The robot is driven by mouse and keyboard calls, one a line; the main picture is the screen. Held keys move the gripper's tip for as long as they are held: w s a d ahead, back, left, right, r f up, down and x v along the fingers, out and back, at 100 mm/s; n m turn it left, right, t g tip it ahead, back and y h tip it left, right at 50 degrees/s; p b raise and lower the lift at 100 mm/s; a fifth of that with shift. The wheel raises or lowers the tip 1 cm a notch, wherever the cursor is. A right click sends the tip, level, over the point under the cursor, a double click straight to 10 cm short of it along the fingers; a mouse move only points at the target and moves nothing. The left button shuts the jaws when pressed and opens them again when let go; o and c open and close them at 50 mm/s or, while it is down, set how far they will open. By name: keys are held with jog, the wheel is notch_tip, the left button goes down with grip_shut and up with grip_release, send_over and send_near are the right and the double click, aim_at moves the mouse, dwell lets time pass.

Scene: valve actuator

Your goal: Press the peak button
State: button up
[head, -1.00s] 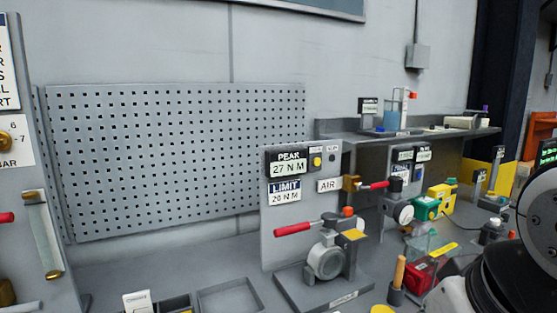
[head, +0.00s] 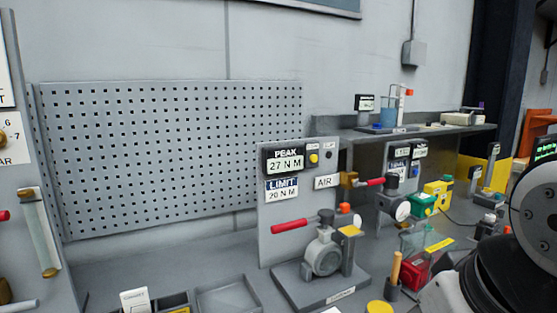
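The peak display (head: 284,161) is a dark box at the top of a grey upright panel (head: 270,239) and reads "27 N M". A round yellow button (head: 314,158) sits just right of it under a small label too small to read. The limit plate (head: 282,190) below reads "20 N M". My gripper is not in view; only part of my arm shows at the right edge, apart from the panel.
A valve (head: 323,256) with a red-handled lever (head: 289,226) stands before the panel. Another red-handled valve (head: 369,182) juts out at its right. A shelf (head: 440,135) stands behind. A wooden-handled tool (head: 395,268) and a red box (head: 413,272) are near my arm.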

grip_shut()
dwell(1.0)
